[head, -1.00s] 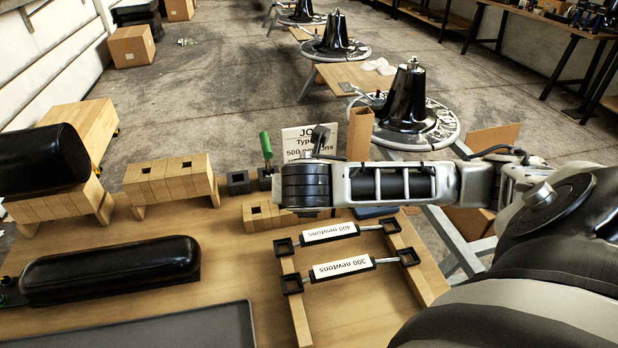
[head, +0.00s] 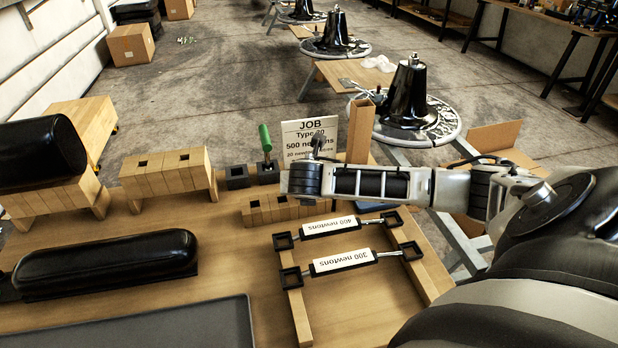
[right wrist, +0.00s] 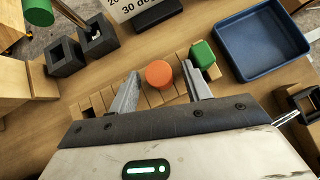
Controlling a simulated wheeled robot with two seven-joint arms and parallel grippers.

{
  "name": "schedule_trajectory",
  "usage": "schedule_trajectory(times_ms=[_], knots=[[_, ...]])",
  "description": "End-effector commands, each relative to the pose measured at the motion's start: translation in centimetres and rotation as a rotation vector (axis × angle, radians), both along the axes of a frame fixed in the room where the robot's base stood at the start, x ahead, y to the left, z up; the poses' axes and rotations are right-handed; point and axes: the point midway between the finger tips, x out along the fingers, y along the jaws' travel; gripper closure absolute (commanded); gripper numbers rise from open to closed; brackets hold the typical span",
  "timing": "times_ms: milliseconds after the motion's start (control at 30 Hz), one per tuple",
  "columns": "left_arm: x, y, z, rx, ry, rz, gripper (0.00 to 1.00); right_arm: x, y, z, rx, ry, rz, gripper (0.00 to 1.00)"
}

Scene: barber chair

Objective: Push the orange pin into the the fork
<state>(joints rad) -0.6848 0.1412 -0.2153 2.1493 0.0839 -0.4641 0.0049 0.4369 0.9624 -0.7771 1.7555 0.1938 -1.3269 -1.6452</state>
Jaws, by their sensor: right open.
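The orange pin shows in the right wrist view as a round orange head (right wrist: 159,74) over a row of wooden blocks (right wrist: 150,97). My right gripper (right wrist: 160,70) is open, with one finger on each side of the orange head; I cannot tell whether they touch it. The pin's shaft is hidden below its head. In the head view my right wrist (head: 304,179) is above the block row (head: 262,211) and the fingers and orange pin are hidden. I cannot clearly make out the fork. My left gripper is not in view.
A green pin (right wrist: 203,56) stands close beside the right finger. A blue tray (right wrist: 262,50) lies at the right wrist view's upper right. A green-handled pin (head: 265,138) stands in a dark socket. Two spring rods (head: 340,262) lie on wooden rails; a JOB sign (head: 309,130) stands behind.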

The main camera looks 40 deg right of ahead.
Motion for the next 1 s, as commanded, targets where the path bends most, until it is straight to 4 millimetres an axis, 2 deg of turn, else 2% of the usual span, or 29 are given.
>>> schedule_trajectory(times_ms=[233,400,667,767,867,1000], knots=[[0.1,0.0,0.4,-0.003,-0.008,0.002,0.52,0.1,-0.1,-0.1,0.001,0.000,0.001,0.52],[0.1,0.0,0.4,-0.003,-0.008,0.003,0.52,0.1,-0.1,-0.1,0.001,0.000,0.001,0.99],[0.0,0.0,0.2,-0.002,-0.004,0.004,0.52,0.1,-0.1,-0.1,0.000,-0.001,0.001,1.00],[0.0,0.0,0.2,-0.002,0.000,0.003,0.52,0.2,-0.1,0.5,0.000,-0.002,0.000,1.00],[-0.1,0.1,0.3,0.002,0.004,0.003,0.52,0.2,-0.2,2.1,0.000,-0.006,0.000,1.00],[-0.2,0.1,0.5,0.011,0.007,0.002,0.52,0.2,-0.2,5.0,-0.001,-0.006,-0.001,1.00]])
